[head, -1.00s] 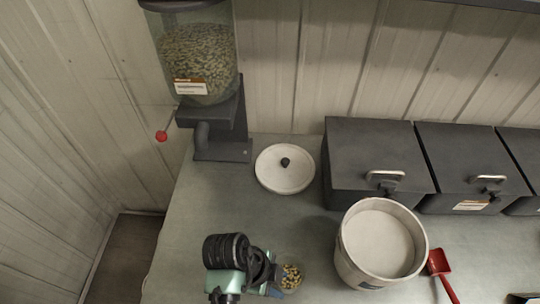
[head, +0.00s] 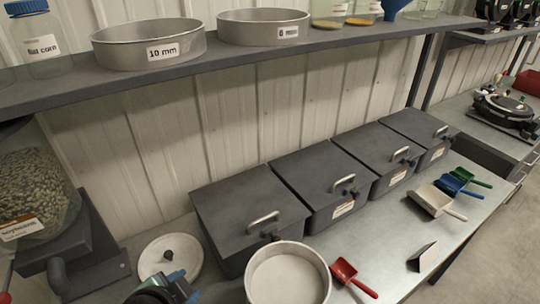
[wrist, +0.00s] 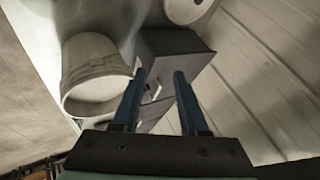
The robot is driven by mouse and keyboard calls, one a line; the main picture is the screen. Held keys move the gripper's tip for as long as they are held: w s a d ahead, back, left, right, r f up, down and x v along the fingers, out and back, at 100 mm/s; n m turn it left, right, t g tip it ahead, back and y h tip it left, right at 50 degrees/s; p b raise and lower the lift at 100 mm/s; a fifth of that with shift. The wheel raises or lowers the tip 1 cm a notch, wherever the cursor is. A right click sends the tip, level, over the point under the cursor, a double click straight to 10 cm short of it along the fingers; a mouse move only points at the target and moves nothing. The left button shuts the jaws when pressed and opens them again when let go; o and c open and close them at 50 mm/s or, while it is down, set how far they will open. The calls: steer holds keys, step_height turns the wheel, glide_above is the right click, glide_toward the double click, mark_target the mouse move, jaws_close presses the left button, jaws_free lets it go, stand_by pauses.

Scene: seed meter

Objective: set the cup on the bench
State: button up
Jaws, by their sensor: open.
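My gripper (wrist: 160,80) shows in the wrist view with its two dark blue fingers apart, and I see nothing clearly held between them. Past the fingertips are a dark bin and a white bucket. In the head view only a part of my arm shows at the bottom edge, in front of the round lid, and the fingertips cannot be made out. The grey-green bench (head: 395,235) runs along the wall. I cannot make out a cup in either current view; a pale, see-through blur near the top of the wrist view is too unclear to name.
Several dark lidded bins (head: 250,208) stand along the wall. A white bucket (head: 288,278), a white round lid (head: 160,258) and a red scoop (head: 350,275) are on the bench. A seed hopper (head: 35,190) is at left. A shelf (head: 200,65) overhangs the back.

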steer(key=w+d+r+n+t+y, duration=0.1)
steer(key=w+d+r+t, duration=0.15)
steer(key=r, duration=0.65)
steer(key=w+d+r+n+t, duration=0.2)
steer(key=w+r+t, duration=0.15)
steer(key=r, duration=0.45)
steer(key=w+d+r+n+t+y, duration=0.1)
steer(key=w+d+r+t, duration=0.15)
steer(key=r, duration=0.65)
steer(key=s+d+r+n+t+h, duration=0.1)
steer(key=s+d+r+t, duration=0.3)
steer(key=r, duration=0.8)
steer(key=s+d+r+n+t+h, duration=0.1)
steer(key=s+d+r+n+t, duration=0.3)
steer(key=s+r+t, duration=0.3)
steer(key=shift+d+r+b, duration=0.45)
steer(key=shift+d+r, duration=0.2)
steer(key=shift+r, duration=2)
steer(key=shift+s, duration=0.1)
